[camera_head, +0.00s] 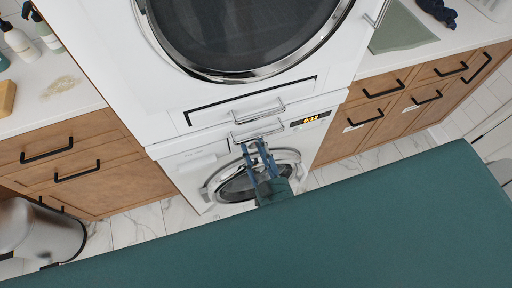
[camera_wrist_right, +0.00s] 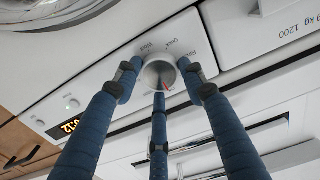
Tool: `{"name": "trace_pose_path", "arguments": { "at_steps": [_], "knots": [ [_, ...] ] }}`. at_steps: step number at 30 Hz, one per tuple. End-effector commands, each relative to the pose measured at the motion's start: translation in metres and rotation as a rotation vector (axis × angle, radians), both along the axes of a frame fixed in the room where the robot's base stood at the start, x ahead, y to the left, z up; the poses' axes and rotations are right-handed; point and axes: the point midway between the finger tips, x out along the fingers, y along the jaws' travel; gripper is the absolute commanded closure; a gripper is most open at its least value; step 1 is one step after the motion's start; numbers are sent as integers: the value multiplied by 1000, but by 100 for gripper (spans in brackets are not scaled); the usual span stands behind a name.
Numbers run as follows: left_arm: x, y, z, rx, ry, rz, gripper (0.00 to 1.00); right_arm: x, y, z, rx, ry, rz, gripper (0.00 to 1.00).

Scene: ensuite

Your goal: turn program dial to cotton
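The program dial (camera_wrist_right: 160,73) is a round pale knob with a red pointer mark near its lower right edge. Words around it include "Wool" and "Quick"; I cannot read "Cotton" in this view. My right gripper (camera_wrist_right: 160,75) has three blue fingers spread around the dial, to its left, right and below. Narrow gaps seem to show; touching is not clear. In the head view, the right gripper (camera_head: 253,144) reaches up to the washing machine panel (camera_head: 218,149) and covers the dial area. My left gripper is out of view.
The panel has a lit display (camera_wrist_right: 69,127) and small buttons to the left in the wrist view. A dryer (camera_head: 165,80) is stacked above the washer door (camera_head: 240,185). Wooden cabinets (camera_head: 95,165) flank the machines. A metal bin (camera_head: 40,230) stands lower left.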

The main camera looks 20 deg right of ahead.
Motion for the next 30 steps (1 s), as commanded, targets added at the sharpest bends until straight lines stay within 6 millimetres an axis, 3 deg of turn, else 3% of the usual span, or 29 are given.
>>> {"name": "trace_pose_path", "arguments": {
  "at_steps": [13, 30],
  "knots": [
    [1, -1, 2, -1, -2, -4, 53, 2, 2, 5, 100, -9, 3, 86],
    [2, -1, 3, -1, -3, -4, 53, 4, -1, 7, 557, 0, 4, 86]
  ]
}}
